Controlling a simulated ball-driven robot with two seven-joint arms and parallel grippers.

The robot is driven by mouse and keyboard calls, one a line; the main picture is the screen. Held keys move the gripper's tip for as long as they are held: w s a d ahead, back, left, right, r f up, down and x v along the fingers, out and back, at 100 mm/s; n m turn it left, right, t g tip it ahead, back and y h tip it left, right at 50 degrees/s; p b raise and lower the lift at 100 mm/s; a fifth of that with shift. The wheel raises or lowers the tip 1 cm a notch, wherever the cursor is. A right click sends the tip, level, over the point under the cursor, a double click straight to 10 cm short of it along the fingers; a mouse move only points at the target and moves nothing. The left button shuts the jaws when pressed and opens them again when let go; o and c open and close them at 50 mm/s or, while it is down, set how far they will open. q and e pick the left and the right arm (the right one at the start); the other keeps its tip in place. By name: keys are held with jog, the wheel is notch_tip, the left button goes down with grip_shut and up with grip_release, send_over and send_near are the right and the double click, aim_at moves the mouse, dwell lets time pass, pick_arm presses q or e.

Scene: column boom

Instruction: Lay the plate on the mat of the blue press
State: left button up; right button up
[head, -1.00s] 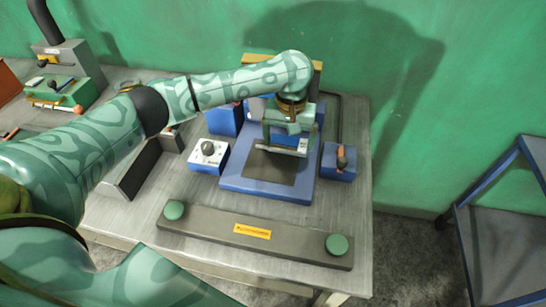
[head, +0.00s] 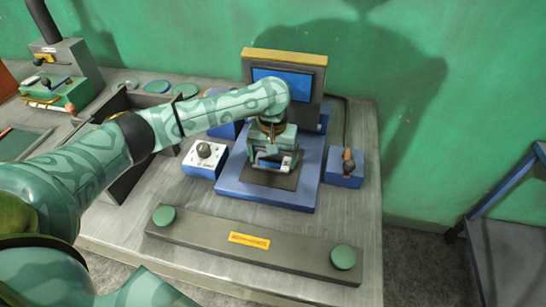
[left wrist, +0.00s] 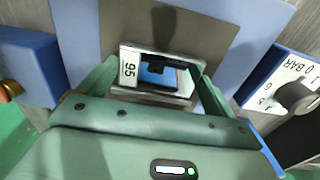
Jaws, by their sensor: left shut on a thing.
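The plate (left wrist: 150,102) is a silver piece with a "95" label and a blue part in it, between the two fingers in the left wrist view. My left gripper (head: 271,161) is shut on it, low over the middle of the dark mat (head: 258,181). In the left wrist view the mat (left wrist: 190,28) shows behind the plate. I cannot tell whether the plate touches the mat. The blue press (head: 235,188) has its base around the mat and a grey upright with a blue panel behind. My left arm hides part of the press. My right gripper is not in view.
A white-topped dial box (head: 205,158) stands left of the press, and a blue lever box (head: 344,169) right of it. A grey bar with two green buttons (head: 250,240) lies in front. A green device (head: 55,92) stands at far left, a blue-framed stand (head: 510,240) at right.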

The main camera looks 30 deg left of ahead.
aim_at(273, 161)
pick_arm(q)
jog(key=o, duration=1.3)
jog(key=shift+f, duration=0.1)
jog(key=shift+r, duration=0.35)
notch_tip(273, 161, up, 12)
jog(key=p, duration=0.6)
jog(key=shift+f+p, duration=0.25)
jog(key=shift+p, duration=0.05)
